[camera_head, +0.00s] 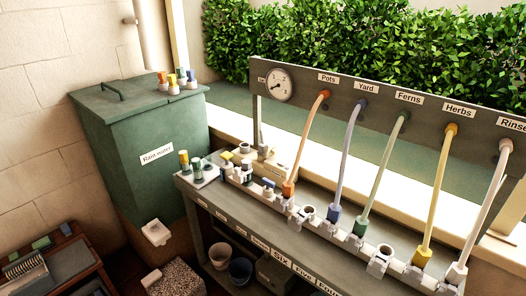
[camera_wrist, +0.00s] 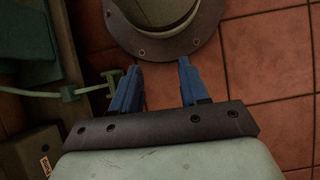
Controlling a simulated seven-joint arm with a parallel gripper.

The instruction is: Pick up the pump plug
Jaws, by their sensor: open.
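My gripper (camera_wrist: 158,64) shows only in the wrist view. Its two blue fingers are apart, with nothing between them but red tile floor. In the head view, hose ends sit in a row of pale sockets on the bench: an orange plug (camera_head: 289,188), a blue plug (camera_head: 334,212), a green plug (camera_head: 360,227), a yellow plug (camera_head: 422,257) and a white plug (camera_head: 456,272). Small yellow-and-green pieces (camera_head: 184,160) stand at the bench's left end. Several colored-top pieces (camera_head: 173,82) stand on the tank lid.
The green rain water tank (camera_head: 134,130) stands left of the bench (camera_head: 235,218). A labeled panel with a gauge (camera_head: 278,85) runs above the bench, and hoses hang down from it. Pots (camera_head: 241,270) stand below.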

